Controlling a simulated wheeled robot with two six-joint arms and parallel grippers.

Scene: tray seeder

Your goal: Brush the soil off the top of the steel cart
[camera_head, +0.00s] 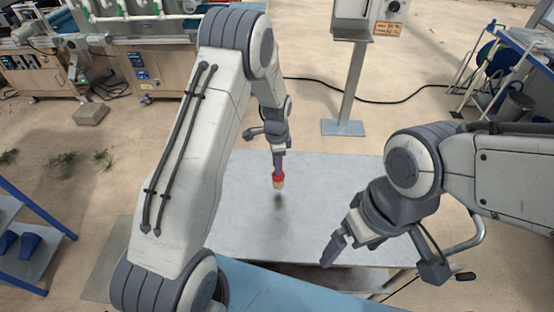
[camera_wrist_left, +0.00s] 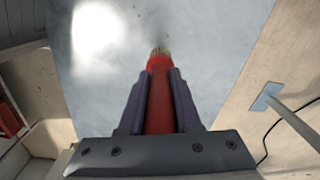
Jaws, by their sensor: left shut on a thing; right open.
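The steel cart (camera_head: 330,185) has a flat grey top below both my arms. My left gripper (camera_head: 278,165) is shut on a red-handled brush (camera_head: 278,178) with pale bristles, pointing down over the middle of the cart top. In the left wrist view the red handle (camera_wrist_left: 160,100) sits between the two fingers, with its tan bristles at the far end. A faint dark patch shows near the bristles; I cannot tell whether it is soil or shadow. I cannot tell whether the bristles touch the top. My right gripper (camera_head: 333,250) is open and empty near the cart's front edge.
A grey post on a foot plate (camera_head: 343,127) stands behind the cart. A black cable (camera_head: 400,101) lies on the floor. A blue-framed shelf (camera_head: 30,250) is at the left, and machines on wooden cabinets (camera_head: 155,72) stand behind. The right part of the cart top is clear.

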